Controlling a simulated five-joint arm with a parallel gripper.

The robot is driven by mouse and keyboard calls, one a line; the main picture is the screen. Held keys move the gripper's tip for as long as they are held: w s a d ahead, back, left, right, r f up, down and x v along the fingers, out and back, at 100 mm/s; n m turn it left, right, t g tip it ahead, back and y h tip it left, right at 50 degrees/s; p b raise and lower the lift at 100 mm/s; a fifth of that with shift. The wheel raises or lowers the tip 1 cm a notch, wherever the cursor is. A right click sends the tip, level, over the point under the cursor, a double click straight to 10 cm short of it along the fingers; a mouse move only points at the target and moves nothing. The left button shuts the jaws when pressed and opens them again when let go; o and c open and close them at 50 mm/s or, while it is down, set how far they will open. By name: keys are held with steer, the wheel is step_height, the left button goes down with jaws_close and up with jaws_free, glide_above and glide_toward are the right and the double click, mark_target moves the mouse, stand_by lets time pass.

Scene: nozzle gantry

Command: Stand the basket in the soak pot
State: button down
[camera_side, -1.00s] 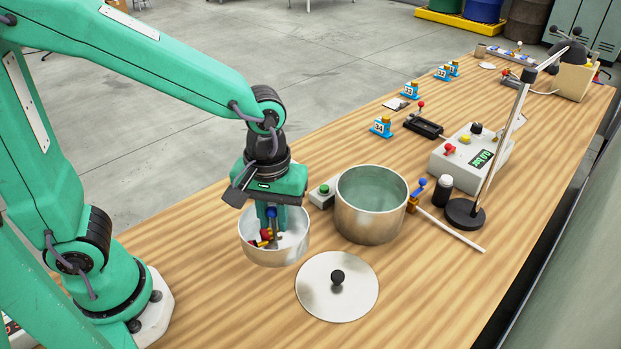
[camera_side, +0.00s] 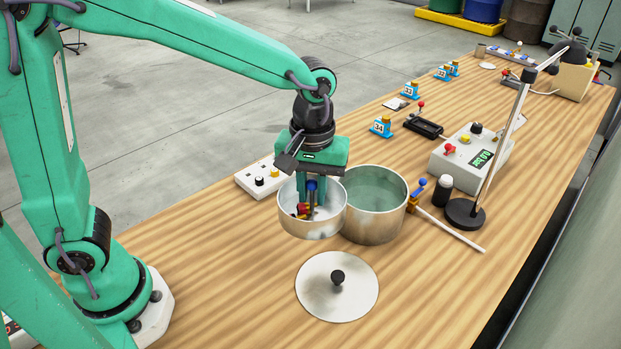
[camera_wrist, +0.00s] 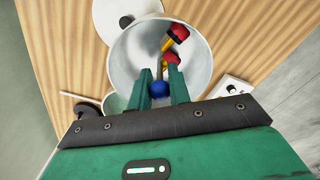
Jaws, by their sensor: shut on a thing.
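The basket (camera_side: 314,225) is a round metal vessel with small red, yellow and black pieces in it. My gripper (camera_side: 312,190) is shut on the basket's blue-knobbed stem, and the basket hangs from it. In the wrist view my fingers (camera_wrist: 160,92) close around the stem by the blue knob, with the basket (camera_wrist: 130,55) beyond. The soak pot (camera_side: 378,225) is a wider metal pot with greenish liquid, just right of the basket. In the side view the basket overlaps the pot's left wall; I cannot tell whether they touch.
The round lid (camera_side: 315,290) with a black knob lies on the bench in front. A white control box (camera_side: 262,178) is behind left. A blue-topped valve (camera_side: 416,192), a dark bottle (camera_side: 442,192) and a lamp stand (camera_side: 466,213) are right of the pot. The bench's near left is clear.

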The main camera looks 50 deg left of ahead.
steer(key=w+r, duration=0.3)
steer(key=w, duration=1.4)
steer(key=shift+w+d, duration=0.2)
steer(key=shift+d, duration=0.2)
steer(key=shift+f, duration=0.2)
steer(key=shift+f, duration=2.25)
steer(key=shift+f, duration=2.7)
stand_by(0.7)
